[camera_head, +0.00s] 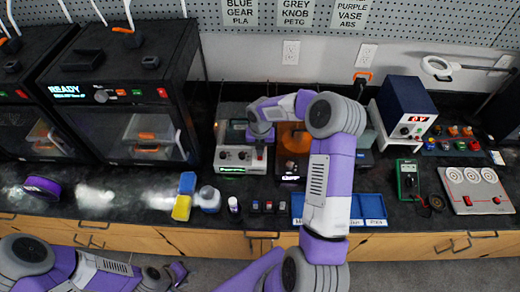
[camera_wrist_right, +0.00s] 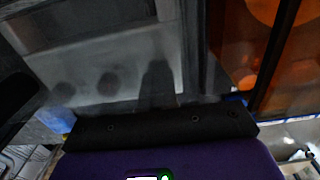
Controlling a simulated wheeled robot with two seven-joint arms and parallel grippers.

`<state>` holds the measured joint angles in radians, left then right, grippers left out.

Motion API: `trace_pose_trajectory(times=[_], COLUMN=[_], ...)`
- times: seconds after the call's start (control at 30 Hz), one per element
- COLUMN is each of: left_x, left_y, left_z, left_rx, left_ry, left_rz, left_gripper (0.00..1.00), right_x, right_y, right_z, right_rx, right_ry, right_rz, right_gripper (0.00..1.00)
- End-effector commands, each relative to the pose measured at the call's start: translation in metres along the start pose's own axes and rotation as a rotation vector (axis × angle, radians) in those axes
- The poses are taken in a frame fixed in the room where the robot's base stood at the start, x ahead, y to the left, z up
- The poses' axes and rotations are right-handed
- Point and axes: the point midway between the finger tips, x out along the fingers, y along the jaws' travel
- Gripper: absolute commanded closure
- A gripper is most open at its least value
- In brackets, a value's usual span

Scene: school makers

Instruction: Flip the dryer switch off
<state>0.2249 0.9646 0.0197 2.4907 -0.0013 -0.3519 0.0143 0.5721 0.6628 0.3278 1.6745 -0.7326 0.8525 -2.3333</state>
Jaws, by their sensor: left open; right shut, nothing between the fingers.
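The likely dryer is the box with a translucent orange window (camera_head: 296,142) and a small lit display at its lower front. Its orange window also shows in the right wrist view (camera_wrist_right: 240,65). I cannot make out its switch; my right arm covers part of the box. My right gripper (camera_head: 261,137) is shut and empty, in front of the grey box (camera_head: 229,158) just left of the dryer. That grey box has knobs and a green display. In the right wrist view a pale grey panel fills the upper left. My left gripper (camera_head: 178,272) is open and empty, low in front of the counter.
Black printers (camera_head: 120,95) stand at the left. A blue power supply (camera_head: 407,105) stands on the right, with a green meter (camera_head: 408,180) and a switch panel (camera_head: 476,190).

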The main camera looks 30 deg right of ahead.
Motion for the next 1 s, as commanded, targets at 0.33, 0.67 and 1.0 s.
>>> trace_pose_trajectory(times=[0.33, 0.67, 1.0], left_x=[-0.004, -0.039, -0.045], left_y=[0.001, 0.015, 0.017], left_z=[0.0, 0.002, 0.002], left_rx=[0.0, 0.0, 0.0], left_ry=[0.0, 0.0, 0.0], left_rz=[0.0, 0.0, 0.0], left_gripper=[0.57, 0.57, 0.57], right_x=[0.005, -0.043, -0.116], right_y=[-0.004, 0.001, 0.002], right_z=[-0.018, -0.009, -0.007], right_rx=[0.007, 0.002, 0.0], right_ry=[0.033, -0.002, -0.013], right_rz=[-0.011, 0.0, 0.004], right_gripper=[1.0, 1.0, 1.0])
